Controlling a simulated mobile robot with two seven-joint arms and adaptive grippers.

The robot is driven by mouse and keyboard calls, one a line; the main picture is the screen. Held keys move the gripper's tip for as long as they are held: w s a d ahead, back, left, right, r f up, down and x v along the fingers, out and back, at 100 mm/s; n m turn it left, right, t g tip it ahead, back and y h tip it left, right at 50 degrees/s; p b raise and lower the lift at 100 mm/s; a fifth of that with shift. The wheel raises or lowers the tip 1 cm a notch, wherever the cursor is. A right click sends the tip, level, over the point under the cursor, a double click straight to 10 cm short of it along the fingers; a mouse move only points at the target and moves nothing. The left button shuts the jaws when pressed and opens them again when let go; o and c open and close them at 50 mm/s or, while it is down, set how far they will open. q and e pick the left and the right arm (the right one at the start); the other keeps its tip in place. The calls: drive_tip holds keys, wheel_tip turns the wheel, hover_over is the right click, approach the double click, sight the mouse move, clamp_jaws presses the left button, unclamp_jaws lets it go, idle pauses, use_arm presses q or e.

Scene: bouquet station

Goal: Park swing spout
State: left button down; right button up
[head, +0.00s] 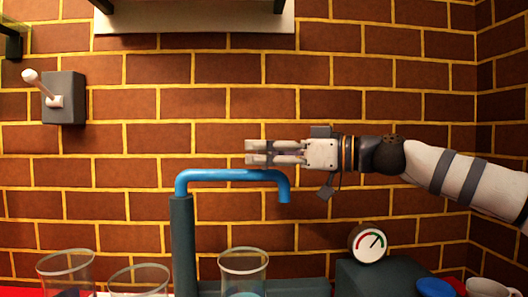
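The blue swing spout (228,175) rises from a dark teal post (183,240) and reaches right across the picture. Its outlet end (284,192) bends down at the right. My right gripper (250,152) comes in from the right, its fingers pointing left, just above the spout's right half. The fingers look closed together with nothing visible between them. The lower finger is close to the top of the spout; I cannot tell whether they touch. My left gripper is not in view.
Clear glasses (243,262) stand at the bottom, one right of the post and others to its left (66,265). A round gauge (368,242) sits on a dark box. A blue cup (435,287) and a white mug (490,287) are lower right. A grey lever box (64,98) is on the brick wall.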

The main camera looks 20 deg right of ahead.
drive_tip(key=v, duration=1.2)
